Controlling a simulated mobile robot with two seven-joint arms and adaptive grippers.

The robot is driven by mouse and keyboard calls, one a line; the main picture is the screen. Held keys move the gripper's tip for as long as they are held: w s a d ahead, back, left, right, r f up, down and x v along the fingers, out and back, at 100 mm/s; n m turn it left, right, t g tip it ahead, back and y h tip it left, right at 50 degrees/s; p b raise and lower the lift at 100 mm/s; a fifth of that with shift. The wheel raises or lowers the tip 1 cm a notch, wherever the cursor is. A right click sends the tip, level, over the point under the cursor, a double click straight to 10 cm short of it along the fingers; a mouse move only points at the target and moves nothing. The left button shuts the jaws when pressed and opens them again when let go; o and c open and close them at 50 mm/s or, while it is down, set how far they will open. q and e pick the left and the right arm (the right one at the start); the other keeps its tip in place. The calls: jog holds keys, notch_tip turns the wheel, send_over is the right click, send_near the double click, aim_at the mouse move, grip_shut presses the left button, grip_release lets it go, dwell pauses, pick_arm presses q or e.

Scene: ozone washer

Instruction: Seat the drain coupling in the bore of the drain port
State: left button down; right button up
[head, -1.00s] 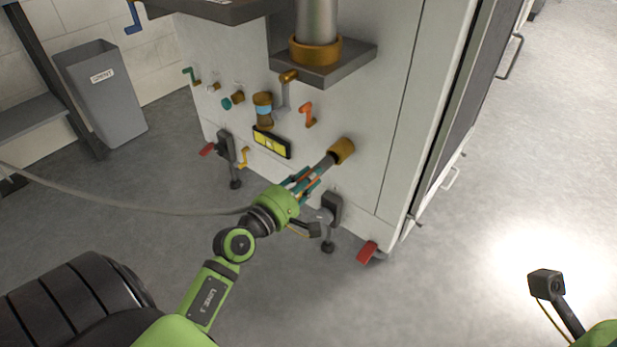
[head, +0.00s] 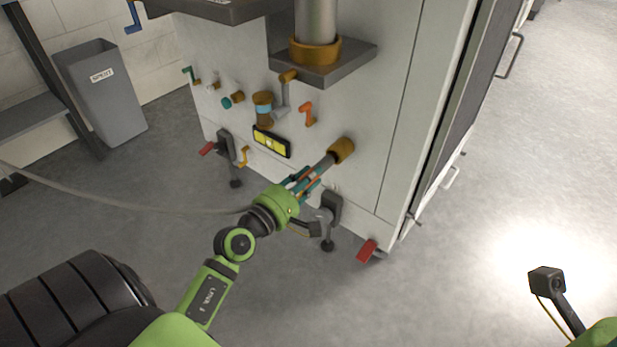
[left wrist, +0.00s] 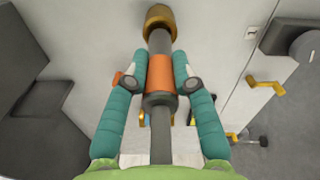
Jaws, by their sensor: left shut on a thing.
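The drain coupling (left wrist: 158,70) is a dark grey tube with an orange band, and in the head view its front end (head: 323,163) shows beyond my fingers. My left gripper (head: 310,177) is shut on it, with a teal finger on each side in the left wrist view (left wrist: 160,75). The drain port (head: 341,150) is a brass ring on the white cabinet face, also at the top of the left wrist view (left wrist: 159,17). The coupling's front end meets the port's mouth, roughly in line with it. The bore is hidden, so I cannot tell how deep the end sits. My right gripper is out of view.
A grey hose (head: 150,209) runs left from behind my left gripper. A levelling foot (head: 329,215) and a red pedal (head: 366,250) are below the port. An orange handle (head: 308,114) and a yellow label (head: 271,142) are above left. Open floor lies right.

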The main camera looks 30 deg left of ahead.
aim_at(324, 165)
pick_arm(q)
jog(key=shift+w+d+p, duration=0.2)
jog(key=shift+w+p, duration=0.35)
jog(key=shift+w, duration=2.3)
jog(key=c, duration=0.9)
grip_release()
jog(key=shift+c, duration=0.2)
jog(key=s, duration=1.2)
jog(key=shift+a, duration=0.45)
